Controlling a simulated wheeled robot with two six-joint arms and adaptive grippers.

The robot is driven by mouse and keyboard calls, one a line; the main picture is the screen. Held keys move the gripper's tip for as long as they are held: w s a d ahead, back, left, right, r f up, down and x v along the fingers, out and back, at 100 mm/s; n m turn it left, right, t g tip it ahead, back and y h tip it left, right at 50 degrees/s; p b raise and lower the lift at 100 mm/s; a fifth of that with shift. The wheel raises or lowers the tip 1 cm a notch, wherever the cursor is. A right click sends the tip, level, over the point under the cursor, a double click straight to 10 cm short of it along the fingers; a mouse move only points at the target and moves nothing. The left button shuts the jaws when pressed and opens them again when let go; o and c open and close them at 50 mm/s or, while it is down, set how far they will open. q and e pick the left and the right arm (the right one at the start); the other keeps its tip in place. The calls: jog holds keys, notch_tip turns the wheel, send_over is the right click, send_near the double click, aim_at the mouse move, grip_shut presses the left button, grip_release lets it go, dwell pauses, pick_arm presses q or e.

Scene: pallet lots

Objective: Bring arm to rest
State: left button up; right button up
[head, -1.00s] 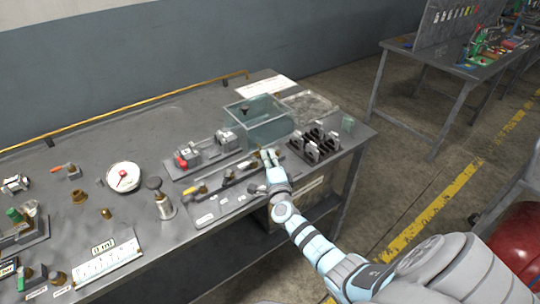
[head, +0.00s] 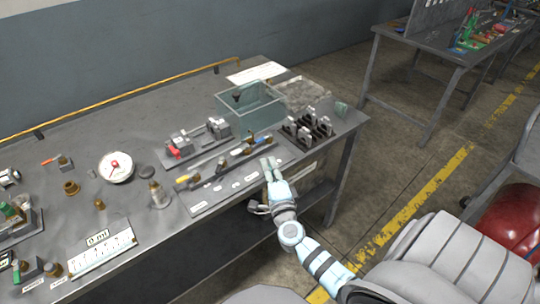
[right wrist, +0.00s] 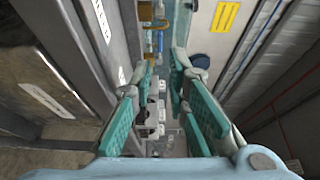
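My right gripper (head: 270,163) is at the front edge of the grey workbench (head: 120,215), beside the strip that carries valves and labels. In the right wrist view its two teal-padded fingers (right wrist: 170,105) stand apart with nothing held between them. My right arm reaches up to it from the lower right of the head view. My left gripper is not in any view.
On the bench are a clear tank (head: 250,108), a rack of dark blocks (head: 308,130), a round gauge (head: 116,167) and a white ruled scale (head: 100,252). A second table (head: 430,55) stands at the back right. The floor (head: 400,190) between is clear.

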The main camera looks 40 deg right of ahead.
jog(key=shift+s+a, duration=0.3)
jog(key=shift+s, duration=0.35)
